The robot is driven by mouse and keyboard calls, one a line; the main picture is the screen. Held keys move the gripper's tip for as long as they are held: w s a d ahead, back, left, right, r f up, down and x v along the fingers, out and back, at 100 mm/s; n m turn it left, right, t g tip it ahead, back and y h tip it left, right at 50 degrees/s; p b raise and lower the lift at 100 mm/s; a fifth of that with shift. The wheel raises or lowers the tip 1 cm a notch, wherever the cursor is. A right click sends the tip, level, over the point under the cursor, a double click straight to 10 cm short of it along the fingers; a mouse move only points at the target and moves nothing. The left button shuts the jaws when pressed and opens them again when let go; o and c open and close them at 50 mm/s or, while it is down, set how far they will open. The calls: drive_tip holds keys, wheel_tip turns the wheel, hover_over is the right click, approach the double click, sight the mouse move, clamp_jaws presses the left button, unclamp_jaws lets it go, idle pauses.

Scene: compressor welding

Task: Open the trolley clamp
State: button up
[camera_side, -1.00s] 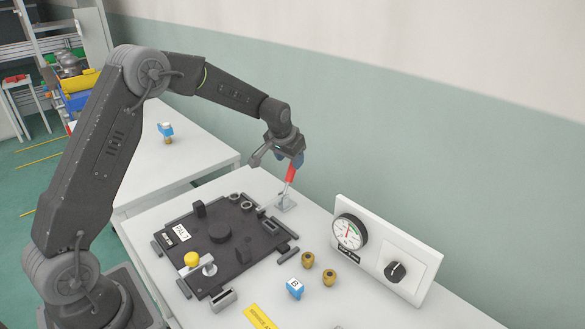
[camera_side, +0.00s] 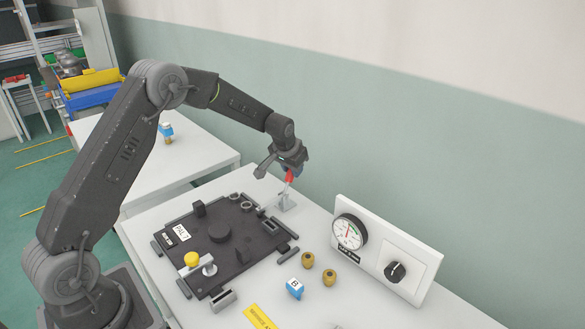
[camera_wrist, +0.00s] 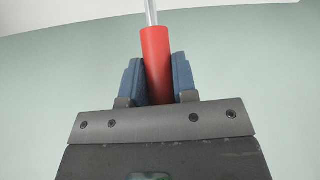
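The trolley clamp (camera_side: 287,205) is a small light-grey toggle clamp at the far right corner of the dark fixture plate. Its red handle (camera_side: 289,178) stands nearly upright. In the wrist view the red handle (camera_wrist: 157,62) runs between the two blue fingers, with its light metal rod above it. My gripper (camera_side: 290,170) is over the top of the handle. In the wrist view my gripper (camera_wrist: 158,80) has a finger against each side of the handle, with no clear gap. The handle's end is hidden between the fingers.
The dark fixture plate (camera_side: 190,232) carries a yellow knob (camera_side: 192,259) and several small blocks. Two brass fittings (camera_side: 308,259), a blue B block (camera_side: 294,288) and a gauge panel (camera_side: 397,262) stand to the right. Behind is another table (camera_side: 195,160) with a blue-white part (camera_side: 166,131).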

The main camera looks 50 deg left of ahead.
clamp_jaws()
drive_tip(key=shift+w+f+g, duration=0.6)
drive_tip(key=shift+w+g, duration=0.25)
drive_tip(key=shift+g, duration=0.3)
drive_tip(key=shift+w+f+g, duration=0.55)
drive_tip(key=shift+w+g, duration=0.25)
drive_tip(key=shift+g, duration=0.35)
drive_tip(key=o, duration=0.5)
unclamp_jaws()
drive_tip(key=shift+o, duration=0.3)
